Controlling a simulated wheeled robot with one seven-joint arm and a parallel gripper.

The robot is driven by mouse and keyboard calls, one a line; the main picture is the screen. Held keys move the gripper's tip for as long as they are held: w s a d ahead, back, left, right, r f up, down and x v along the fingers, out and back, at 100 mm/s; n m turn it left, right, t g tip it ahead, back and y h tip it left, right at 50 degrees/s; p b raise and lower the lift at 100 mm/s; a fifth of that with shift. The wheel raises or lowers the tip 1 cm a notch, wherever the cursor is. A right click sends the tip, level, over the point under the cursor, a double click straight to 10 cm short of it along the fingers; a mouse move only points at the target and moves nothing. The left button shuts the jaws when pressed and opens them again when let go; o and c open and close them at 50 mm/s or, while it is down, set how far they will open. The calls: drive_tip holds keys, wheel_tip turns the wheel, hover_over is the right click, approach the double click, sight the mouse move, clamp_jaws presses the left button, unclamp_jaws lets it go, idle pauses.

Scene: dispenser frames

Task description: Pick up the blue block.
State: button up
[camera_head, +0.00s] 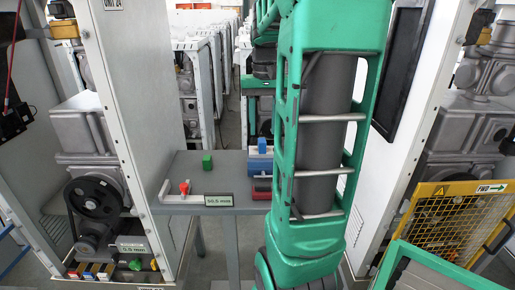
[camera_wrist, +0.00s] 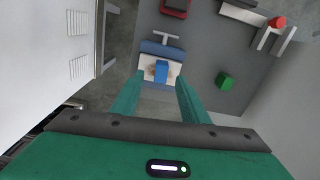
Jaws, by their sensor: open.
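The blue block (camera_head: 262,145) stands on top of a blue device with a pale top face (camera_head: 260,164), at the back right of the grey table. In the wrist view the blue block (camera_wrist: 161,71) shows from above, lying in line with the gap between my fingers. My gripper (camera_wrist: 157,85) is open, with one green finger on each side of the gap and nothing held. The block looks farther from the camera than the fingertips, and I see no contact. My arm hides part of the table's right side in the head view.
A tall white cabinet (camera_head: 125,110) stands left. A yellow mesh guard (camera_head: 455,225) stands right.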

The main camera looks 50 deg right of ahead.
sight(262, 141)
drive_tip(key=shift+a+f, duration=0.1)
drive_tip(key=shift+f, duration=2.85)
clamp_jaws()
